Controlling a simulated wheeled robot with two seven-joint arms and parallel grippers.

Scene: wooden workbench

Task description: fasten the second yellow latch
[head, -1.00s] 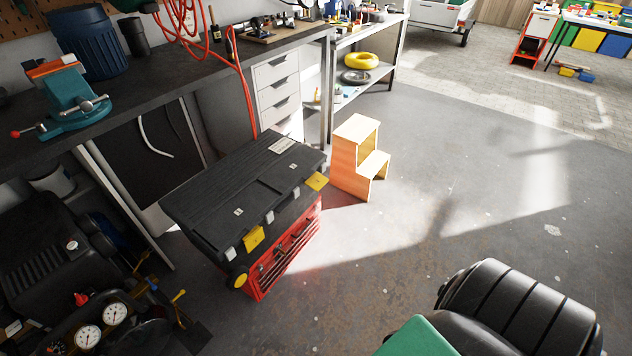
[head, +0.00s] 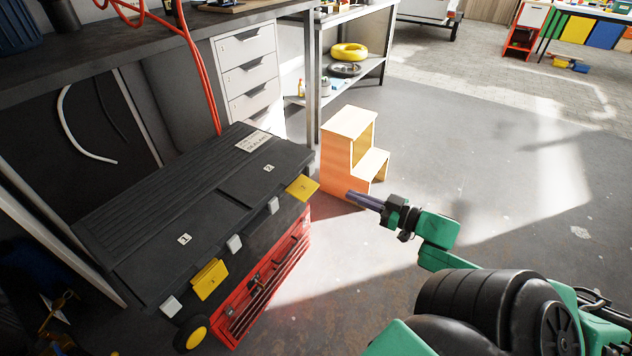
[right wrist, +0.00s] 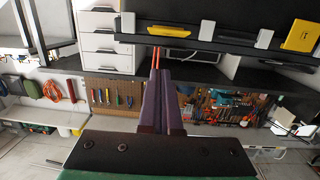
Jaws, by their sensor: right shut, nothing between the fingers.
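The toolbox (head: 190,215) has a black lid marked 1 and 2 and a red drawer front. The first yellow latch (head: 209,279) lies down against the front near the 1; it also shows in the right wrist view (right wrist: 300,36). The second yellow latch (head: 302,188), near the 2, sticks outward from the lid edge. In the right wrist view the second latch (right wrist: 170,31) shows thin, nearly edge-on. My right gripper (head: 352,196) is shut and empty, pointing left toward the second latch, apart from it. Its fingers (right wrist: 160,78) show together in the wrist view. My left gripper is not in view.
A wooden step stool (head: 350,150) stands just behind my right gripper. The workbench (head: 130,65) and white drawers (head: 248,75) are behind the toolbox. A red hose (head: 205,85) hangs down behind the lid. The floor to the right is clear.

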